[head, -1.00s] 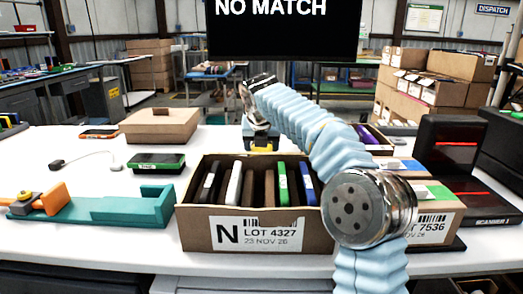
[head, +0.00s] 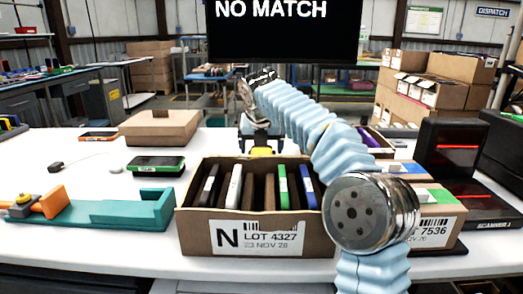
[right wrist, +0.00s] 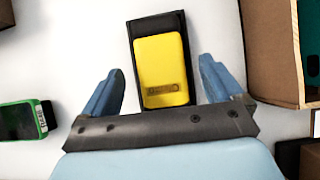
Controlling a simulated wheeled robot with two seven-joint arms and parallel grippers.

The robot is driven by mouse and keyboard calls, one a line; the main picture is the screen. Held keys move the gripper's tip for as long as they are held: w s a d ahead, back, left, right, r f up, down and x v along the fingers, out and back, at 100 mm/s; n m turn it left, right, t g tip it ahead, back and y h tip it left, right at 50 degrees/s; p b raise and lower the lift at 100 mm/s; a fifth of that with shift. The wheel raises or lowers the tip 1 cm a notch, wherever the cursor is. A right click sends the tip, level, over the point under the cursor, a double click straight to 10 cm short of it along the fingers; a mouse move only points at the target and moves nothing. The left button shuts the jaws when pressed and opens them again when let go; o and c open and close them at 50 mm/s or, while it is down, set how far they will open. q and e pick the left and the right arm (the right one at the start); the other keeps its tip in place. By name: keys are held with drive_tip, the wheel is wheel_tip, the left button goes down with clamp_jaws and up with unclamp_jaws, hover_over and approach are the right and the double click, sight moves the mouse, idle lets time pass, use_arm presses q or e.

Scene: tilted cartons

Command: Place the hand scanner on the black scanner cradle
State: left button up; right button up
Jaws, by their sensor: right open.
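The hand scanner (right wrist: 164,58) appears as a yellow block in the right wrist view. It lies on a black piece, probably the scanner cradle (right wrist: 135,52), whose dark edge shows at its top and left side. In the head view the yellow scanner (head: 263,151) shows just behind the open carton, partly hidden by my gripper and the carton. My right gripper (right wrist: 157,78) is open, with one finger on each side of the scanner and visible gaps on both sides. The right gripper is above it in the head view (head: 262,136). My left gripper is not in view.
An open carton (head: 242,237) with several upright devices stands in front of the scanner. A green device (head: 156,165), a brown box (head: 159,127) and a teal fixture (head: 125,213) are to the left. A dark scanner stand (head: 449,147) is at right. White table between is clear.

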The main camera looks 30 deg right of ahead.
drive_tip(key=v, duration=1)
